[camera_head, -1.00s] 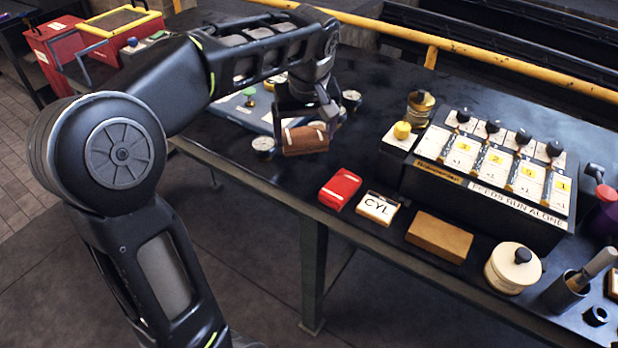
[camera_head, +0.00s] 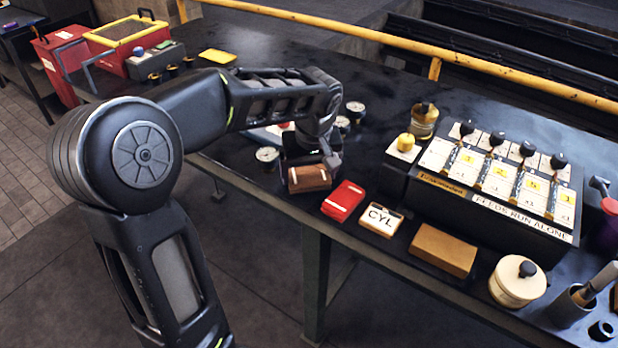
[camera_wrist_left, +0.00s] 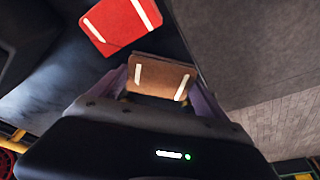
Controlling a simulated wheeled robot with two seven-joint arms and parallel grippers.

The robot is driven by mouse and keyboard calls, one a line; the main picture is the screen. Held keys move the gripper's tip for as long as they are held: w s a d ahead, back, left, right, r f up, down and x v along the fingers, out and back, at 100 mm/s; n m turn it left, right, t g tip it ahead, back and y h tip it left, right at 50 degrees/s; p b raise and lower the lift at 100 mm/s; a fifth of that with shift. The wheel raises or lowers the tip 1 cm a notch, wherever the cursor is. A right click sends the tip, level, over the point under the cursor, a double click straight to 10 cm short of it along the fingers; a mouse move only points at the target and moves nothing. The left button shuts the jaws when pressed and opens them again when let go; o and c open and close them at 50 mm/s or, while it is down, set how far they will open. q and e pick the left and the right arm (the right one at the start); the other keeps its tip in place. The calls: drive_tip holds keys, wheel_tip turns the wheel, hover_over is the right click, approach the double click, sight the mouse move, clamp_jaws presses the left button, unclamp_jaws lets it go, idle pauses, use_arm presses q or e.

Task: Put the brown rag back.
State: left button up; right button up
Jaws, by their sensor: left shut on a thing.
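The brown rag (camera_head: 309,178) is a folded pad with pale stripes. My left gripper (camera_head: 308,166) is shut on it near the table's front edge, just left of a folded red rag (camera_head: 343,201). I cannot tell whether the brown rag touches the tabletop. In the left wrist view the brown rag (camera_wrist_left: 160,78) sits between the fingers of my left gripper (camera_wrist_left: 162,88), with the red rag (camera_wrist_left: 120,24) beyond it. My right gripper is not in view.
Right of the red rag stand a CYL block (camera_head: 381,219), a brown block (camera_head: 443,249) and a lidded cream pot (camera_head: 517,281). A control box (camera_head: 490,190) stands behind them. Small gauges (camera_head: 355,111) lie near my left gripper. A yellow rail (camera_head: 440,45) runs along the back.

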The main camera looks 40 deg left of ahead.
use_arm(q)
drive_tip(key=shift+f, duration=1.05)
drive_tip(key=shift+f, duration=0.2)
drive_tip(key=o, duration=1.1)
drive_tip(key=shift+o, duration=0.2)
drive_tip(key=shift+r, duration=0.1)
drive_tip(key=shift+r, duration=0.2)
drive_tip(key=v, duration=1.2)
drive_tip(key=shift+a+f, duration=0.1)
